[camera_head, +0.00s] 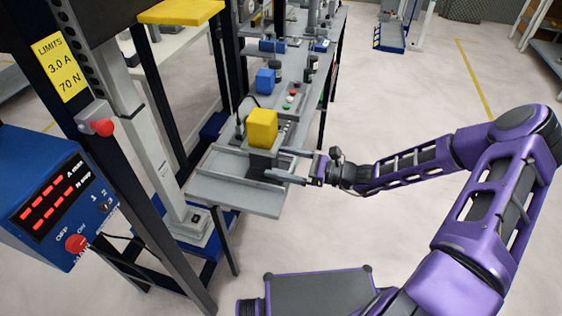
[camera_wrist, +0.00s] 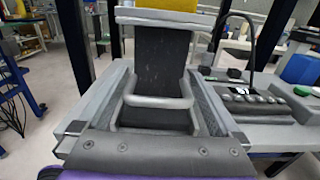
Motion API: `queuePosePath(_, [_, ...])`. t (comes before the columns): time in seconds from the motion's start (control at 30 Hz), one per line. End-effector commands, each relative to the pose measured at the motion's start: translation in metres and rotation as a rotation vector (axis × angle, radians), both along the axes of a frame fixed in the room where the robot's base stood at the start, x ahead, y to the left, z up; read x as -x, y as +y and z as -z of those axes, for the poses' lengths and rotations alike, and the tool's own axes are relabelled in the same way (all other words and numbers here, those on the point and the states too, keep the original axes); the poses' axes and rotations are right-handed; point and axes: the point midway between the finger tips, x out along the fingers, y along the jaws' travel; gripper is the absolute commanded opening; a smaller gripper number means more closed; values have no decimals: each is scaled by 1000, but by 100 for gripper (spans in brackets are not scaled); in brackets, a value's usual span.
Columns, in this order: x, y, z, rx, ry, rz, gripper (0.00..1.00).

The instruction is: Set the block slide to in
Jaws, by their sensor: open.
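The block slide appears to be the dark grey piece (camera_head: 262,161) under a yellow block (camera_head: 262,127), at the near end of the long grey bench. In the wrist view, its dark face (camera_wrist: 163,55) fills the middle, with the yellow block (camera_wrist: 172,5) cut off at the top. A pale grey U-shaped handle (camera_wrist: 158,102) crosses in front of that face. My gripper (camera_head: 274,162) is open, reaching in from the right at the slide's height. In the wrist view its fingers lie on either side of the handle; I cannot tell whether they touch anything.
A grey tray (camera_head: 235,195) sticks out at the bench's near end. A blue block (camera_head: 265,81) and coloured buttons (camera_head: 291,95) stand farther back on the bench. A blue control box (camera_head: 50,200) and a press frame stand at left. The floor to the right is mostly clear.

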Motion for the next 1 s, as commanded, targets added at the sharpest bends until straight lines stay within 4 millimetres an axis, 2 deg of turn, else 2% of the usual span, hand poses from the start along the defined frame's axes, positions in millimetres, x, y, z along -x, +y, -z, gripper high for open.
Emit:
queuePosePath(0.23, [0, 0, 0, 0, 0, 0, 98])
queuePosePath(0.77, [-1, -1, 0, 1, 0, 3, 3])
queuePosePath(0.8, [-1, -1, 0, 1, 0, 3, 0])
queuePosePath(1.0, [-4, 7, 0, 1, -2, 2, 0])
